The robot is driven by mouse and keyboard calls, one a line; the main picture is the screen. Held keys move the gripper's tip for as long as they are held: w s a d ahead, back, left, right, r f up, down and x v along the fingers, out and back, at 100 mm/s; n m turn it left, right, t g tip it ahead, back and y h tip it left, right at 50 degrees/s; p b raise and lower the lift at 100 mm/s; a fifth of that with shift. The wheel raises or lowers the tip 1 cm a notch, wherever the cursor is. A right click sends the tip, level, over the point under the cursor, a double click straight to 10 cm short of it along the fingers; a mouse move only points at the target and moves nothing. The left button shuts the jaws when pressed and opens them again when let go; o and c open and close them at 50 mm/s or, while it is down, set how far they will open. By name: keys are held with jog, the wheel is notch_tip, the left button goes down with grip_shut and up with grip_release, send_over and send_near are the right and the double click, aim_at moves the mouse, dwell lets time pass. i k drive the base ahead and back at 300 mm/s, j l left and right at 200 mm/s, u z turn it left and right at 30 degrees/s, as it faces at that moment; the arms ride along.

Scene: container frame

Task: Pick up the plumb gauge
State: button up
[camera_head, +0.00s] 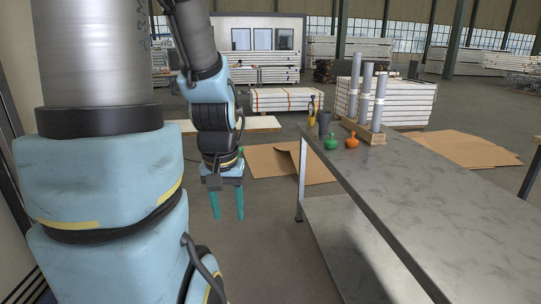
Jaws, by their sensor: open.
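My gripper (228,217) hangs with its two teal fingers pointing down, apart and empty. It is in the air to the left of the grey table, over the floor. At the table's far end stand a small green knobbed object (331,143) and a small orange knobbed object (351,142), side by side. A yellow and dark object (312,110) stands behind them, partly hidden by a dark cup (324,122). I cannot tell for sure which of these is the plumb gauge. Nothing touches my gripper.
The grey table (430,200) reaches from centre to lower right, its near surface bare, with a lower shelf (335,240). A wooden base (364,133) holds three upright grey tubes at its far end. Flat cardboard (270,163) lies on the floor behind my gripper. Stacked panels (405,107) stand beyond.

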aim_at(312, 107)
jog(key=i, duration=2)
jog(key=i+z, duration=0.25)
jog(key=i, duration=0.25)
jog(key=i+j+z, duration=0.25)
jog(key=i, duration=0.2)
jog(key=i+j+z, duration=0.1)
jog(key=i+z, duration=0.2)
jog(key=i, duration=0.15)
jog(key=i+j+z, duration=0.35)
jog(key=i+j, duration=0.15)
jog(key=i, duration=0.2)
jog(key=i+j+z, duration=0.1)
jog(key=i+j, duration=0.15)
jog(key=i, duration=0.2)
